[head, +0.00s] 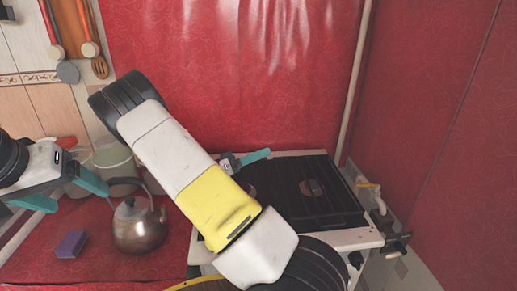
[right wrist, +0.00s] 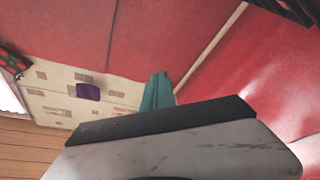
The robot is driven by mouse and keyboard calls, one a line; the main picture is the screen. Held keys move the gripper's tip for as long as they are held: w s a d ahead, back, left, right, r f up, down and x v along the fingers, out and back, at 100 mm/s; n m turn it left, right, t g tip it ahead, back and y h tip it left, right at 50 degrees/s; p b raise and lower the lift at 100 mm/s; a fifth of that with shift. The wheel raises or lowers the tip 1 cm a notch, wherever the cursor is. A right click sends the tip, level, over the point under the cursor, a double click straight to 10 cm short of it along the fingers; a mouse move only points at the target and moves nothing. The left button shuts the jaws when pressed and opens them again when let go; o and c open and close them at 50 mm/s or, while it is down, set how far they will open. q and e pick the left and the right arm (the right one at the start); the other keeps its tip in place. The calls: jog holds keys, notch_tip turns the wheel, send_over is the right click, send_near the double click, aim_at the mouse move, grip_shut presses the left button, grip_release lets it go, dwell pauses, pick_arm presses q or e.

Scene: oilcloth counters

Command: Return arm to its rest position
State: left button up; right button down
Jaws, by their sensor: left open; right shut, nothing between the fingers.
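My right arm (head: 175,155) crosses the middle of the head view, with a yellow section between white ones. My right gripper (head: 262,155) shows partly behind that arm, above the back left part of the stove. Its teal fingers (right wrist: 157,92) are together in the right wrist view, with nothing between them. My left gripper (head: 80,198) is at the left, open and empty, with its two teal fingers apart. It is left of the metal kettle (head: 139,228) and above the counter.
The dark-topped stove (head: 325,205) stands right of the kettle. A purple sponge (head: 71,243) lies on the red counter (head: 100,268). A pale pot (head: 113,158) stands behind the kettle. Utensils (head: 88,48) hang on the wall at upper left. Red oilcloth (head: 440,150) covers the right wall.

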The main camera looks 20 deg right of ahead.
jog(key=s+a+f+n+g+y, duration=0.15)
jog(key=s+a+n+y, duration=0.25)
jog(key=s+y, duration=0.8)
jog(key=s+a+r+n+t+y, duration=0.3)
jog(key=a+r+n+t+y, duration=0.1)
jog(key=r, duration=0.3)
jog(key=s+a+r+n+t+y, duration=0.3)
jog(key=a+r+n+t+y, duration=0.1)
jog(key=a+r+t+y, duration=0.2)
jog(key=shift+a+r+y, duration=0.45)
jog(key=shift+y, duration=0.05)
